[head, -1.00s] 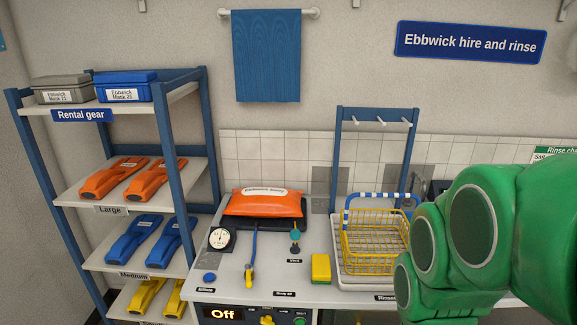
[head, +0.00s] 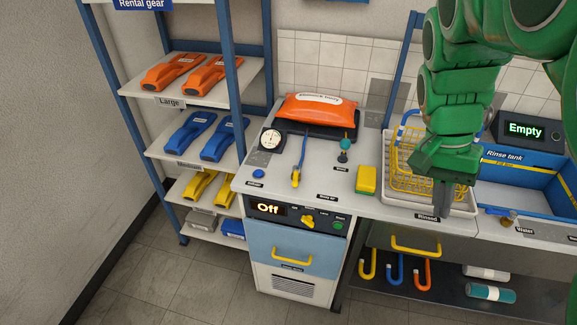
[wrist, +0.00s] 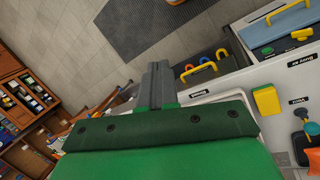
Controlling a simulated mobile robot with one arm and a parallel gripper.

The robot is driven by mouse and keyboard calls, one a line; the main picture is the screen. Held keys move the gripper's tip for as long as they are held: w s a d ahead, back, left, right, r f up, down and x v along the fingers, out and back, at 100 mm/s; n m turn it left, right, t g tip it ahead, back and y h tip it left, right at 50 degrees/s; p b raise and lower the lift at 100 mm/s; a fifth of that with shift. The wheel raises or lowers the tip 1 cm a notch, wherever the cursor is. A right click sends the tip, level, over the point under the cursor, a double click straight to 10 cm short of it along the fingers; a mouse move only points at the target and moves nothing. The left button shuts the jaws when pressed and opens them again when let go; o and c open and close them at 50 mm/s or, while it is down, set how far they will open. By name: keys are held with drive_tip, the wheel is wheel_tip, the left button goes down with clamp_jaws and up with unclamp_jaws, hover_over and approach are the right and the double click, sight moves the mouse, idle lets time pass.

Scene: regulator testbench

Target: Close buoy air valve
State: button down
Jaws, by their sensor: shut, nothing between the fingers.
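The orange buoy (head: 318,108) lies on a black tray at the back of the bench in the head view; its edge also shows in the wrist view (wrist: 314,160). A blue hose (head: 303,148) runs forward from it to a small valve with a yellow handle (head: 296,178), beside a label that seems to read Buoy air. The handle's exact angle is too small to tell. A teal-knobbed vent (head: 344,146) stands to its right. My gripper (head: 441,208) is shut and empty, pointing down in front of the rinse rack, well right of the valve. It also shows in the wrist view (wrist: 158,68).
A yellow-green sponge (head: 366,180) and a yellow basket (head: 405,155) in a white tray stand between valve and gripper. A round gauge (head: 270,140) is left of the hose. Below, a panel display (head: 268,208) reads Off. The rinse tank (head: 525,170) is at right.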

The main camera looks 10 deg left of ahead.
drive_tip(key=w+a+m+t, duration=0.1)
drive_tip(key=w+a+m, duration=0.3)
drive_tip(key=w+a, duration=0.45)
drive_tip(key=m+t+h, duration=0.1)
drive_tip(key=m+t, duration=0.1)
drive_tip(key=m, duration=0.3)
hover_over(296, 177)
drive_tip(key=s+d, duration=0.2)
wheel_tip(296, 177, down, 7)
drive_tip(key=a+f+m, duration=0.1)
drive_tip(key=a+f, duration=0.3)
drive_tip(key=a, duration=0.7)
drive_tip(key=shift+a+f+m, duration=0.2)
drive_tip(key=shift+a+m, duration=0.2)
drive_tip(key=x, duration=1)
drive_tip(key=shift+w+d+f, duration=0.1)
drive_tip(key=shift+w+d, duration=0.05)
drive_tip(key=shift+d, duration=0.35)
drive_tip(key=shift+w+d+f, duration=0.1)
drive_tip(key=shift+d+f, duration=0.05)
drive_tip(key=shift+d, duration=0.3)
drive_tip(key=shift+w+d+f, duration=0.1)
drive_tip(key=shift+d, duration=0.4)
drive_tip(key=shift+w+d+f, duration=0.1)
drive_tip(key=shift+d, duration=0.35)
